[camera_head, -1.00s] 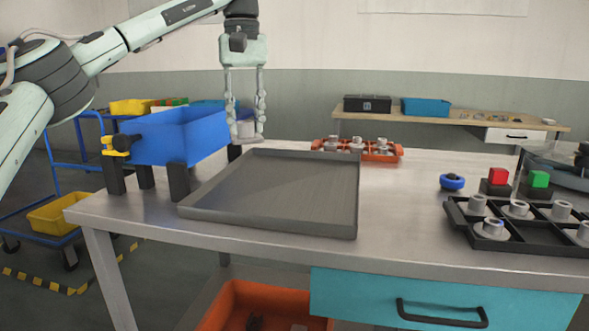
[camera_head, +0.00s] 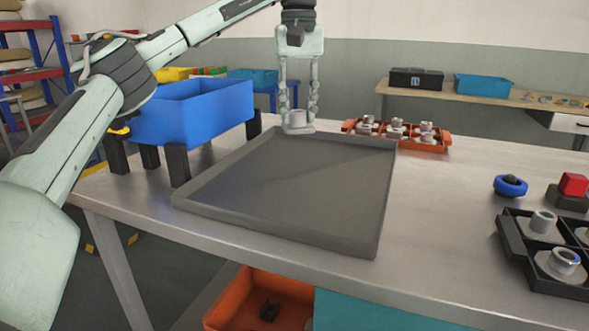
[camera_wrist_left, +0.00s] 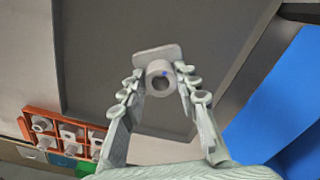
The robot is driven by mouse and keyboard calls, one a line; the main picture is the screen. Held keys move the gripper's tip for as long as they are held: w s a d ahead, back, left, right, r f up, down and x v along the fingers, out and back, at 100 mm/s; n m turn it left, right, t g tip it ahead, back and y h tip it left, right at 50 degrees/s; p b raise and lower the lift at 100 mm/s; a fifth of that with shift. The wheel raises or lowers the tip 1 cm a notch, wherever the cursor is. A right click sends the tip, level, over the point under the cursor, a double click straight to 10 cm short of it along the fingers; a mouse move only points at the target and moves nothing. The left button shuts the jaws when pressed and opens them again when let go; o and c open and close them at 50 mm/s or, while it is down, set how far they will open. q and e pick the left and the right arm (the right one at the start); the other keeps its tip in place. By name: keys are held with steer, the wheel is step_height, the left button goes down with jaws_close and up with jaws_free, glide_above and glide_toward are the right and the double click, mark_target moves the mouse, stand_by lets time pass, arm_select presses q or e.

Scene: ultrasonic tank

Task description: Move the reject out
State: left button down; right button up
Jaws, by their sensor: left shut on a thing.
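My left gripper (camera_head: 298,116) is shut on a grey flanged part (camera_head: 297,120) with a round collar. It holds the part at the far edge of the wide grey tray (camera_head: 376,218). In the left wrist view the part (camera_wrist_left: 159,82) sits between the fingertips, with a small blue mark at its collar and the tray floor (camera_wrist_left: 100,45) behind it. I cannot tell the exact gap to the tray. The blue tank (camera_head: 195,115) stands on black legs left of the gripper. My right gripper is out of view.
An orange rack (camera_head: 437,145) with several grey parts stands right of the gripper; it also shows in the left wrist view (camera_wrist_left: 29,126). A black compartment tray (camera_head: 512,238) with grey parts, a blue round object (camera_head: 510,186) and a red button (camera_head: 573,184) are at right. The grey tray is empty.

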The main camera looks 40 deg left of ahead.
arm_select(q)
steer(key=shift+f, duration=0.6)
steer(key=c, duration=1)
jaws_free()
steer(key=shift+c, duration=0.2)
step_height(320, 180, up, 12)
